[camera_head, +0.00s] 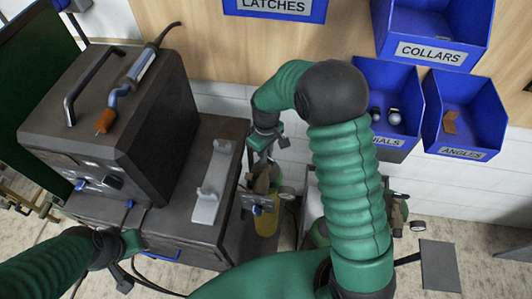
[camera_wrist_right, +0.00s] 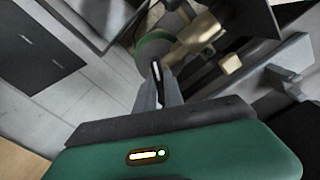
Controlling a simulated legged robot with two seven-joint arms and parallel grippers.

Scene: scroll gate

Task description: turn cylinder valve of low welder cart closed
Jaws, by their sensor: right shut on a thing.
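The welder cart (camera_head: 228,135) stands at left with a dark welder box (camera_head: 110,120) on it. A yellow cylinder (camera_head: 266,222) stands at its right side, with a brass-coloured valve (camera_head: 262,181) on top. My right gripper (camera_head: 262,152) reaches down just above this valve. In the right wrist view its narrow fingers (camera_wrist_right: 157,78) come together on a small dark part by the brass valve body (camera_wrist_right: 196,42); I take it for the valve handle, mostly hidden by the fingers. My left gripper (camera_head: 124,275) hangs at the lower left, away from the valve; its jaw opening is unclear.
A torch with an orange tip (camera_head: 105,121) lies on the welder box. A grey bracket (camera_head: 210,185) stands on the cart. Blue bins (camera_head: 445,50) line the wall behind. Another brass fitting (camera_head: 398,212) shows right of my right arm.

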